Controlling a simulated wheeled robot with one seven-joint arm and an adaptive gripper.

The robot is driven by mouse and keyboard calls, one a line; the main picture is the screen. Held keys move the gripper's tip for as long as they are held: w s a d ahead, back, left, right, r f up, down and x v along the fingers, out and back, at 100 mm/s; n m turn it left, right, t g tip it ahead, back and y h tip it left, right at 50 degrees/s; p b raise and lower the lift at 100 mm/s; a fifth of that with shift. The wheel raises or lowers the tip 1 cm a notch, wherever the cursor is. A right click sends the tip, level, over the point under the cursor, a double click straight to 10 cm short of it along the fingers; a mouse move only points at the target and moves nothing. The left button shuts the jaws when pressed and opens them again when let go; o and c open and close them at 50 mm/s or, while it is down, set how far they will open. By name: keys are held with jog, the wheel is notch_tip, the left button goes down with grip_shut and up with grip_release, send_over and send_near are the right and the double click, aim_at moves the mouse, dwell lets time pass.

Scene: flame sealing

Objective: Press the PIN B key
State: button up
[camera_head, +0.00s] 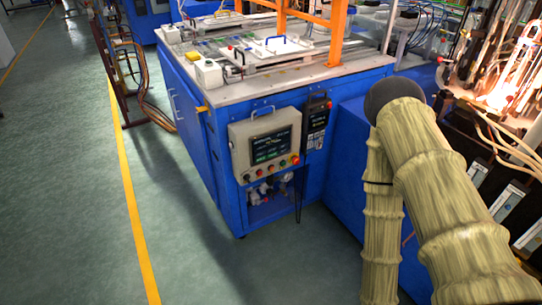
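No key marked PIN B can be made out at this size. A beige control panel (265,144) with a carry handle hangs on the front of the blue cabinet. It has a dark screen (270,147) with small green and white marks too small to read, and a row of coloured buttons below it. A dark handheld unit (316,122) with a small display hangs just right of the panel; its keys are too small to read. My sleeved arm fills the right side of the picture, apart from the panel in the picture. My gripper is not in view.
The blue cabinet (196,140) carries a grey worktop with trays and an orange frame (338,35). Hoses and a rack (112,60) stand at the left. Bright glowing machinery (505,80) is at the right. Green floor with a yellow line (130,190) is clear in front and left.

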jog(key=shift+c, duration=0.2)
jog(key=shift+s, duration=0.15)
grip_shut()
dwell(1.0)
